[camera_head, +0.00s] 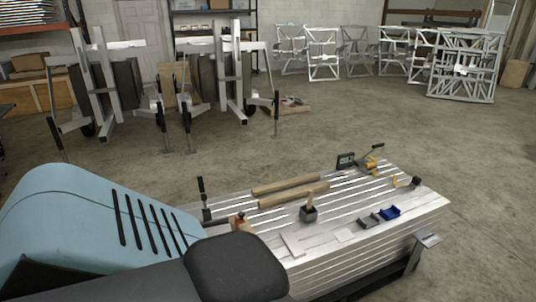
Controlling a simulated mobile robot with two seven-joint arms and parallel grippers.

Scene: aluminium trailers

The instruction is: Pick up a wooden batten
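Two light-brown wooden battens lie side by side on a stack of ribbed aluminium panels (345,262). Neither of my grippers shows in this view. Blue and black parts of my own body fill the lower left and hide the near left end of the stack.
Aluminium frames (467,67) stand at the back; open concrete floor lies between.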

